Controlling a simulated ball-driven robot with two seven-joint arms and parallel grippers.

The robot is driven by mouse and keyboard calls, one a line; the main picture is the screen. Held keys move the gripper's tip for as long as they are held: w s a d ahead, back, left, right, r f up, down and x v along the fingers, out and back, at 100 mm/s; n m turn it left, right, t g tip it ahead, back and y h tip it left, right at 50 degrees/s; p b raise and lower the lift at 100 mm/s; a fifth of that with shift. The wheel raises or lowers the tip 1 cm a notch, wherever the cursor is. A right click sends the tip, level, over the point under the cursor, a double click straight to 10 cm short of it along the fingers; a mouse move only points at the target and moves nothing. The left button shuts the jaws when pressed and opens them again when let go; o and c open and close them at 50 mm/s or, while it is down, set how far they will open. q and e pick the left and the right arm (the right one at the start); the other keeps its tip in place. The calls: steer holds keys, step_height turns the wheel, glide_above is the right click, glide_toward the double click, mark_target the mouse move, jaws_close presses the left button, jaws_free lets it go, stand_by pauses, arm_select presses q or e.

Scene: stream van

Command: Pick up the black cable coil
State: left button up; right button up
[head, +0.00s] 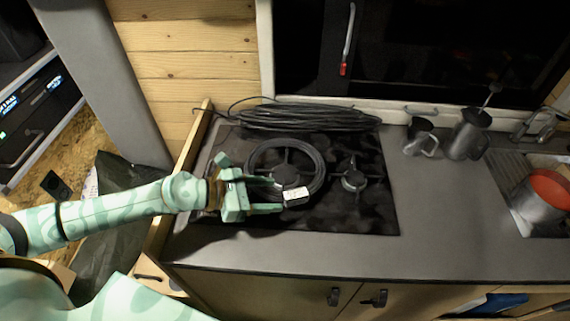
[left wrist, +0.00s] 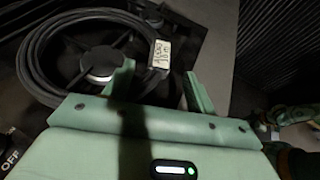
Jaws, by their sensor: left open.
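The black cable coil (head: 321,163) lies flat as a ring around a burner on the stove, with a white tag on its near side. It also shows in the left wrist view (left wrist: 100,17), where the tag (left wrist: 160,55) has handwriting on it. My left gripper (head: 277,196) is open at the near side of the coil, its fingers pointing right toward the tag. In the left wrist view the near part of the coil by the tag lies between the finger directions. I cannot tell whether a finger touches it. My right gripper is in neither view.
A larger bundle of black cable (head: 300,118) lies behind, along the window ledge. A second burner (head: 353,180) is to the right. Metal mugs (head: 467,135) and a sink with a red-topped pot (head: 545,195) are farther right. The grey counter (head: 440,205) between is clear.

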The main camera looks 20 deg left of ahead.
mark_target(293, 193)
arm_select(q)
steer(key=p+x, duration=0.1)
steer(key=x, duration=0.5)
steer(key=shift+r, duration=0.15)
steer(key=shift+w+r, duration=0.1)
jaws_close()
